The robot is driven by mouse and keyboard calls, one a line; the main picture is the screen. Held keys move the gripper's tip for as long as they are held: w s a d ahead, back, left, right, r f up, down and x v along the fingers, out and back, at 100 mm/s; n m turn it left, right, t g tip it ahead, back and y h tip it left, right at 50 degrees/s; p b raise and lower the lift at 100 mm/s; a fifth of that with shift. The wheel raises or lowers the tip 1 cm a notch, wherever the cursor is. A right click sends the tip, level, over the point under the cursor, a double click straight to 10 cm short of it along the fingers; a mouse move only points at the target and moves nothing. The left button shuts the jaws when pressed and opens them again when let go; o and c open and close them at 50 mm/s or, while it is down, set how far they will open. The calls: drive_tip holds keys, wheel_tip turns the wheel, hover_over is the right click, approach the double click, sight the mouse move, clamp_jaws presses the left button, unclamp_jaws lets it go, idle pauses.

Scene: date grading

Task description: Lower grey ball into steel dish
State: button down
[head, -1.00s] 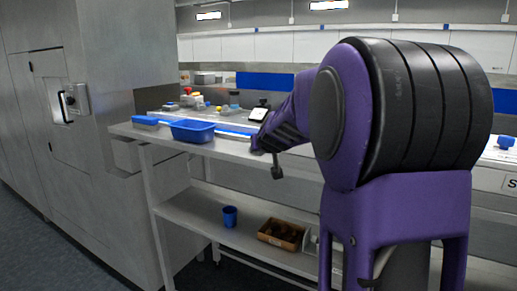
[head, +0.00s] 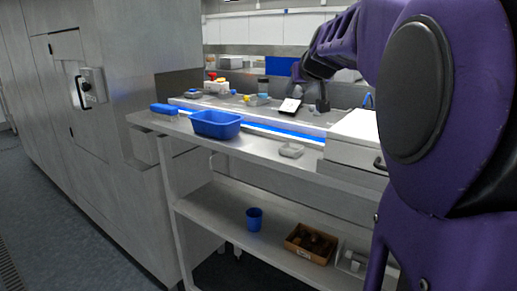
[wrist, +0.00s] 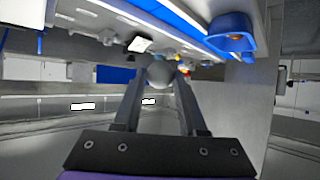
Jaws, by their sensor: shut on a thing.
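My gripper (wrist: 161,78) is shut on a grey ball (wrist: 160,71), which sits between the fingertips in the wrist view. In the head view the end of my arm is over the far part of the bench, and the ball cannot be made out there. A small grey dish (head: 291,153), which looks like the steel dish, stands on the bench near its front edge, right of a blue bin. My gripper is apart from the dish, beyond it and higher. I cannot make out the dish for sure in the wrist view.
The blue bin (head: 216,123) and a blue block (head: 163,109) stand on the left of the bench. A tilted white display (head: 290,105) is behind the dish. A pale box with a handle (head: 354,138) stands to its right. A blue cup (head: 254,219) and brown crate (head: 311,243) are on the lower shelf.

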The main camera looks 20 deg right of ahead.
drive_tip(key=b, duration=0.7)
approach(294, 144)
drive_tip(key=w+r, duration=0.2)
drive_tip(key=w, duration=0.1)
drive_tip(key=shift+w+a+r, duration=0.2)
drive_tip(key=shift+a+r, duration=0.2)
drive_tip(key=shift+w+d, duration=0.1)
drive_tip(key=shift+w, duration=0.65)
drive_tip(key=shift+f+b, duration=1.6)
drive_tip(key=shift+b, duration=0.1)
drive_tip(key=shift+f, duration=1.35)
idle(0.8)
idle(0.3)
drive_tip(key=shift+c, duration=1.9)
unclamp_jaws()
drive_tip(key=shift+s, duration=0.1)
